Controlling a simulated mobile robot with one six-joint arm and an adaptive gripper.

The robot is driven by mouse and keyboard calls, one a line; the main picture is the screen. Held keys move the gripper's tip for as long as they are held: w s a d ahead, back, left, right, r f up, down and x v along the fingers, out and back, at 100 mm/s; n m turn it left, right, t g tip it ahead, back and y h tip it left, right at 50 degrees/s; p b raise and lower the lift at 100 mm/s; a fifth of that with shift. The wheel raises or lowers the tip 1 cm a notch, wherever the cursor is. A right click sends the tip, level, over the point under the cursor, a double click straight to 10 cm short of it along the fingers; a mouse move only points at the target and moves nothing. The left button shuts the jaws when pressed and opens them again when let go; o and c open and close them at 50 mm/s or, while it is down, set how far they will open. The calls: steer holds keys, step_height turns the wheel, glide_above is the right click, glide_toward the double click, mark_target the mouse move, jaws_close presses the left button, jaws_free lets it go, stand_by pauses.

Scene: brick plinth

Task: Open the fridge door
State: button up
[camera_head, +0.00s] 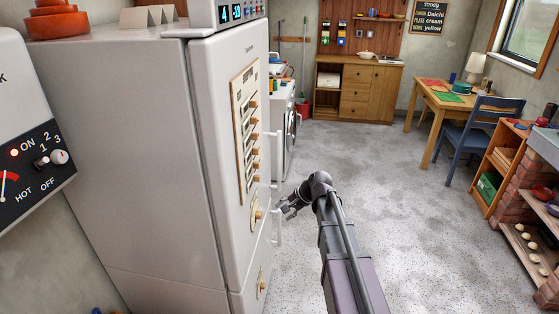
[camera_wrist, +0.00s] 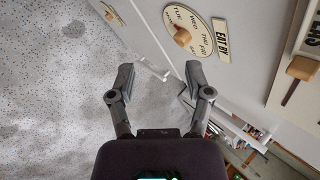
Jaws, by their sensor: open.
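The fridge (camera_head: 130,130) stands at the left, and its pale door (camera_head: 225,80) looks shut. A white upper handle bar (camera_head: 279,155) and a shorter lower one (camera_head: 278,228) stick out along the door's right edge. My gripper (camera_head: 287,207) is beside the door's right edge, close to the handle bars. In the wrist view my gripper (camera_wrist: 157,78) has its fingers spread with nothing between them. The door face (camera_wrist: 235,50) fills the upper right there.
The door carries a wooden peg board (camera_head: 246,130) and a round dial (camera_head: 257,213). A white washer (camera_head: 284,125) stands behind the fridge. Bare grey floor (camera_head: 345,165) is open to the right, with shelves (camera_head: 500,175) at the far right.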

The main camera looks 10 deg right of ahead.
steer(key=w+d+f+m+t+y+b, duration=0.1)
steer(key=w+m+t+y+b, duration=0.15)
steer(key=w, duration=0.35)
steer(key=w+d+f+m+t+y+b, duration=0.1)
steer(key=w+m+b, duration=0.1)
steer(key=w+m, duration=0.35)
steer(key=m+t+y+b, duration=0.1)
steer(key=m+t+b, duration=0.7)
steer(key=m, duration=0.4)
glide_toward(279, 150)
steer(key=s+d+g, duration=0.1)
steer(key=d, duration=0.2)
steer(key=shift+s+r+b, duration=0.1)
steer(key=shift+s+b, duration=0.15)
steer(key=shift+b, duration=0.1)
steer(key=shift+y, duration=0.25)
steer(key=shift+n, duration=0.3)
steer(key=x, duration=1.3)
steer(key=shift+w+a+f, duration=0.2)
steer(key=shift+w, duration=0.15)
jaws_close()
